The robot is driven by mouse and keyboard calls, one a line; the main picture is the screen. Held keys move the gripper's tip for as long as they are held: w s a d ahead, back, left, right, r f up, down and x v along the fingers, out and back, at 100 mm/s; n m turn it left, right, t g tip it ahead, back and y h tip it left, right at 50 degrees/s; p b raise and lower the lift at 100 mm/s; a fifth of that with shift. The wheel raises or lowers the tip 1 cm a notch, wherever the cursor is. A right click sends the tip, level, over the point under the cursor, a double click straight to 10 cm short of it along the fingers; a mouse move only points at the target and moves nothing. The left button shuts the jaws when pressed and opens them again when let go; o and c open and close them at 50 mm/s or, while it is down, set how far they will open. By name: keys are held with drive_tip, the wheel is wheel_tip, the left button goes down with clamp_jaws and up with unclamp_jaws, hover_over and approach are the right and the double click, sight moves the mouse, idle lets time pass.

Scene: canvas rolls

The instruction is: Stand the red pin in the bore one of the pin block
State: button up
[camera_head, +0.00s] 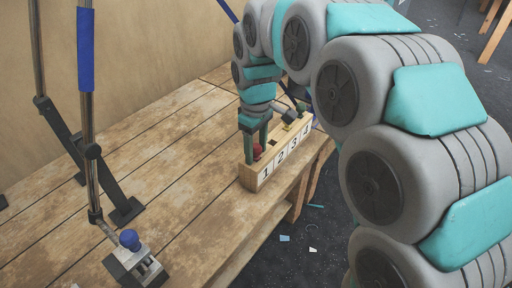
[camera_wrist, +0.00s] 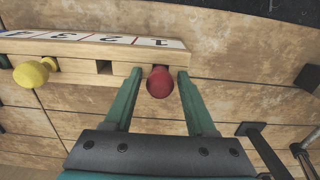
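The pin block (camera_head: 250,176) is a long wooden bar with labels 1 to 4, at the table's right edge. It also shows across the upper left of the wrist view (camera_wrist: 75,48). The red pin (camera_wrist: 160,82) has a round head and is at the block's label 1 end; it also shows in the head view (camera_head: 257,150). Its head hides bore one and its shaft, so I cannot tell how deep it sits. My gripper (camera_wrist: 160,76) is above that end, pointing down. Its green fingers stand either side of the red head, with small gaps visible.
A yellow pin (camera_wrist: 31,74) stands farther along the block. A square bore (camera_wrist: 104,67) near label 2 is empty. A metal clamp with a blue knob (camera_head: 130,240) is at the table's front. Dark stands with poles (camera_head: 118,190) are at left. The middle planks are clear.

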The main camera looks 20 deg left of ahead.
drive_tip(key=shift+o, duration=1)
wheel_tip(320, 180, up, 8)
drive_tip(key=shift+f, duration=0.1)
idle(0.4)
